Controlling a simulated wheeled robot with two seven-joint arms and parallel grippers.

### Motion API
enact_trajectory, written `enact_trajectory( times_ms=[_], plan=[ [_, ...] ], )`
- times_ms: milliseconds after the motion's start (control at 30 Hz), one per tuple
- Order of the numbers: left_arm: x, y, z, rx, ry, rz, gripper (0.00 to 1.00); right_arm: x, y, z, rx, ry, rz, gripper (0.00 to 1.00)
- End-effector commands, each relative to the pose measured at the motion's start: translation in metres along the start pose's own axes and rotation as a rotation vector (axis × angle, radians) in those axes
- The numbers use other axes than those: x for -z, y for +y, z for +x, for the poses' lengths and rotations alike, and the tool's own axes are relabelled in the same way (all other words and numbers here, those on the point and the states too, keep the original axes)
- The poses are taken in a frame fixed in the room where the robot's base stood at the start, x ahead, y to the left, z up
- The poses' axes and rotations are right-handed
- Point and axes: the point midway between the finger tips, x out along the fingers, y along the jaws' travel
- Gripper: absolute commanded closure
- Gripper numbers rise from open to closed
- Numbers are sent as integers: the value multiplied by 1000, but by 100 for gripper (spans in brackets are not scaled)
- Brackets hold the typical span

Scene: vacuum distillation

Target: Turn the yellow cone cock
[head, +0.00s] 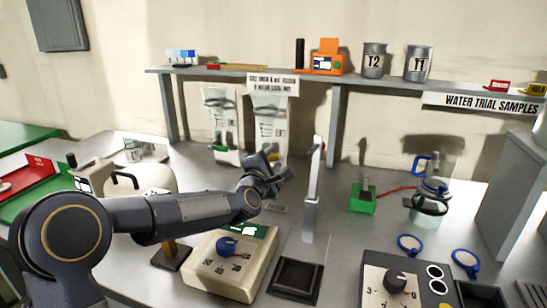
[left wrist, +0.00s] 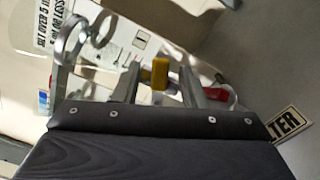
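The yellow cone cock (left wrist: 160,73) shows in the left wrist view as a small yellow block between the tips of my left gripper (left wrist: 160,84). The fingers are apart, with a gap on each side of the yellow piece; I cannot tell how deep it sits between them. In the head view my left gripper (head: 276,176) is at the bench's middle, in front of the right clear graduated vessel (head: 271,121). A small yellow spot (head: 274,157) shows just beyond it. My right gripper is not in view.
A white upright stand (head: 313,185) rises close to the right of my left gripper. A beige control box (head: 230,265) with a blue knob lies below my arm. A green block (head: 363,197) stands farther right.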

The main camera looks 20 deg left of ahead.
Motion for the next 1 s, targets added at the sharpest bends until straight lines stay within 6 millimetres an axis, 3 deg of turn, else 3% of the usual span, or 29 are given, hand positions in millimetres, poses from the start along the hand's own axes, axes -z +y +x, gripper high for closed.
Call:
enact_trajectory(
  times_ms=[200,467,767,1000],
  plan=[
    [0,0,18,1,0,2,62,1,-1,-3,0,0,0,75],
    [0,0,19,1,0,2,62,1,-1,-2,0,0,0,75],
    [0,0,19,1,0,2,100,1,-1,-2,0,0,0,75],
    [1,-8,18,0,-2,86,100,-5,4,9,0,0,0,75]
  ],
)
